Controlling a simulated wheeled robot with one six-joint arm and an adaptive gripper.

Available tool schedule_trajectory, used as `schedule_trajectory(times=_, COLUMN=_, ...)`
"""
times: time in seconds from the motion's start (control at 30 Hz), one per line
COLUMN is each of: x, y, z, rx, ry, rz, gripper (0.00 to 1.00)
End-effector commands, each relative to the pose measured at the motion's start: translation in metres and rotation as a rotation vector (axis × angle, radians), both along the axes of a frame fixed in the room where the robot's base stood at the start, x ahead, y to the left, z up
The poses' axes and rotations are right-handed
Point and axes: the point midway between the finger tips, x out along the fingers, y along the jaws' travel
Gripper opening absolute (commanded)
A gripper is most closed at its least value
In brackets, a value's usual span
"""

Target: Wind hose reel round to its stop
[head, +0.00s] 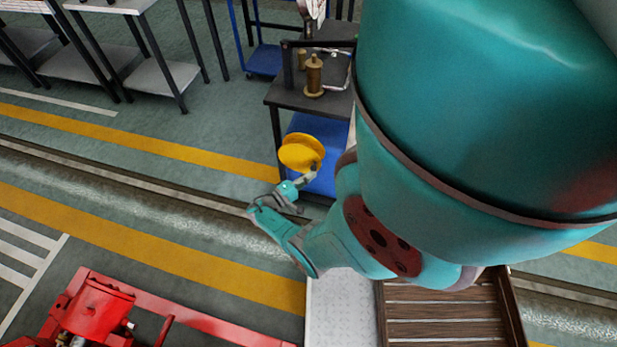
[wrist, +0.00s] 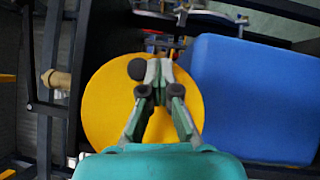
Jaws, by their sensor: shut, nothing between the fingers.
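The hose reel is a yellow disc (head: 302,152) beside the dark bench in the head view. In the wrist view the reel (wrist: 103,110) fills the middle, with my gripper in front of its face. A dark round knob (wrist: 137,69) shows near the reel's upper part. My gripper (wrist: 160,72) is shut and empty, its fingertips just right of the knob; I cannot tell whether they touch it. In the head view my gripper (head: 308,177) is at the reel's lower right edge. My fingers and palm hide part of the reel's face.
A blue panel (wrist: 250,95) stands close to the right of the reel in the wrist view. The dark bench (head: 285,97) bears a brass-coloured part (head: 314,78). A red machine frame (head: 190,318) is at lower left. Open floor lies left of the reel.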

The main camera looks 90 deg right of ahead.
Motion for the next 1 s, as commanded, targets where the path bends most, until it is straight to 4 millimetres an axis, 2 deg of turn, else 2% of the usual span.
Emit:
schedule_trajectory(times=0.5, x=-0.002, y=0.000, z=0.014, rx=0.059, ry=0.242, rz=0.000, gripper=0.00)
schedule_trajectory(times=1.0, x=-0.003, y=0.001, z=0.023, rx=0.099, ry=0.398, rz=-0.001, gripper=0.00)
